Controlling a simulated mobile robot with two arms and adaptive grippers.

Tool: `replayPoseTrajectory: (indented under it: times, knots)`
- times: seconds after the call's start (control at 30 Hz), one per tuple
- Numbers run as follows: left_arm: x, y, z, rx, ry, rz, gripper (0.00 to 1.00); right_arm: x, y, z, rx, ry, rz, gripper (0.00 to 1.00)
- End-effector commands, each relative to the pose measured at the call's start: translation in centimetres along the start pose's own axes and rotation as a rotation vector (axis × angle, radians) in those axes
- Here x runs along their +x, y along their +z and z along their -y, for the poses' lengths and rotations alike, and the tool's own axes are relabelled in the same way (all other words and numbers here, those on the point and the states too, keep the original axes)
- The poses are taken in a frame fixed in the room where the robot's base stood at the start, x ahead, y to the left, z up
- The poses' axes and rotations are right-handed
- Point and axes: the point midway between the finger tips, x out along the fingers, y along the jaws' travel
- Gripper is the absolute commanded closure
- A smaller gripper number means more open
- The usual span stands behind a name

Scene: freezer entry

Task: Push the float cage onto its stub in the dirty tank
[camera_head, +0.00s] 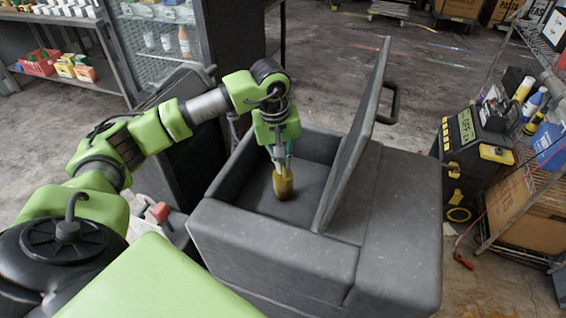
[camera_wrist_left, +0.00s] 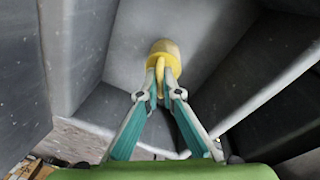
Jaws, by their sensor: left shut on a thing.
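The yellow float cage (camera_head: 284,185) is held inside the open compartment of the grey tank (camera_head: 270,245). My left gripper (camera_head: 281,162) points down into the tank and is shut on the cage. In the left wrist view the teal fingers (camera_wrist_left: 163,90) pinch the cage (camera_wrist_left: 166,52) by a thin yellow part, and its wide round end faces away from them. The stub is not visible; I cannot tell whether the cage touches it or the tank floor. My right gripper is not in view.
The tank's lid (camera_head: 355,135) stands open on the right of the compartment, close to my left arm. A dark machine with a yellow-framed display (camera_head: 468,125) and a wire shelf stand at right. A glass-door cooler (camera_head: 165,40) is at back left.

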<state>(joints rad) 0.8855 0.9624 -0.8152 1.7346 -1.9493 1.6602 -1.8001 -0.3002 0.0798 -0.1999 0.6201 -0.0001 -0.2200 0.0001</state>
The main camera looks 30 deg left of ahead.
Motion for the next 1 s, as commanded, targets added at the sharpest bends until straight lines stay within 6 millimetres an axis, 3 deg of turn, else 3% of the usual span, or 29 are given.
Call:
replayPoseTrajectory:
  times: [0.6,0.7,1.0]
  knots:
    - [1.7,0.1,0.2,0.000,0.000,0.000,1.00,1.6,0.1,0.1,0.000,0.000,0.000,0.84]
    - [1.5,0.1,0.2,0.000,-0.001,0.000,0.75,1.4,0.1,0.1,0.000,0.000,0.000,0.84]
    - [1.5,0.1,0.2,0.000,-0.001,0.001,0.75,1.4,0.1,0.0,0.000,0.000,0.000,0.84]
